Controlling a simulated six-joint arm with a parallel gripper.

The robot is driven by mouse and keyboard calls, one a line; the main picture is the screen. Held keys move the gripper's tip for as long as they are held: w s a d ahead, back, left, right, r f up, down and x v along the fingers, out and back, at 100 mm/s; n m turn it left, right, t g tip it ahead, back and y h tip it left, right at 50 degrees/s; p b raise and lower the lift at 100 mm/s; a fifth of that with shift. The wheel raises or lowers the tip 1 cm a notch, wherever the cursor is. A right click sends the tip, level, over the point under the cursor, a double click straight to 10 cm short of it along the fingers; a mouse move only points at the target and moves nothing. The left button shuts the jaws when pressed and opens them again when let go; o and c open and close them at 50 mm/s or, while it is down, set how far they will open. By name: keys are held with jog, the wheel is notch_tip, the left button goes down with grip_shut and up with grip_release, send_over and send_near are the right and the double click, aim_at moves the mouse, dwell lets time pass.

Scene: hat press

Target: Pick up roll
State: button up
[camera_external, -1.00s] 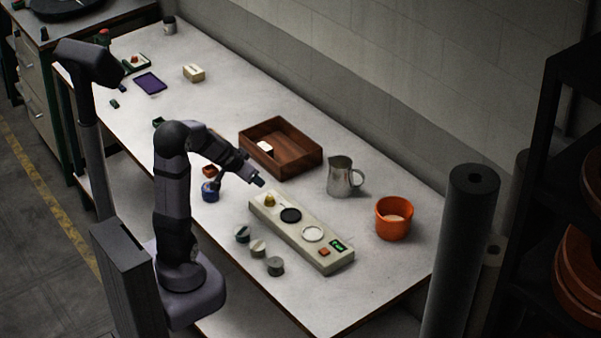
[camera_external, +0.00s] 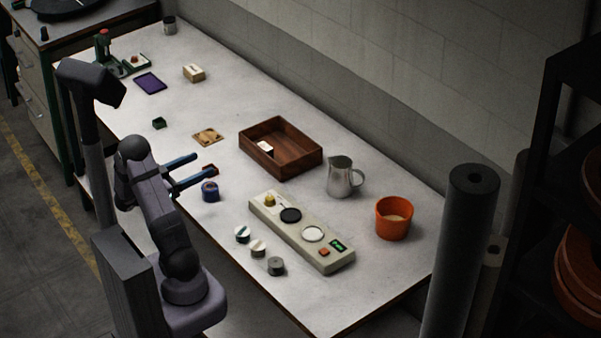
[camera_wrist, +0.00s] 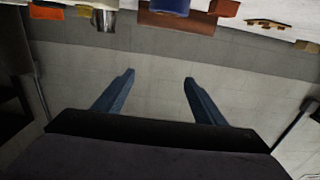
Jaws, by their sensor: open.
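The likely roll is a short blue cylinder (camera_external: 210,191) standing near the front edge of the table, left of the long beige panel. In the wrist view a blue roll-like shape (camera_wrist: 169,6) is cut off by the top edge, roughly in line with the gap between my fingers. My gripper (camera_external: 204,165) is open, with two blue fingers apart and pointing right, appearing just above the roll in the external view. In the wrist view the gripper (camera_wrist: 159,76) has nothing between its fingers.
A small red-brown block (camera_external: 210,169) shows by the fingertips.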

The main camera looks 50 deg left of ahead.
aim_at(202, 189)
jog(key=f, duration=0.9)
jog(key=shift+w+f, duration=0.2)
jog(key=shift+w, duration=0.05)
jog(key=shift+w+d+p, duration=0.1)
jog(key=shift+w+p, duration=1.15)
jog(key=shift+w, duration=2.4)
jog(key=c, duration=1.2)
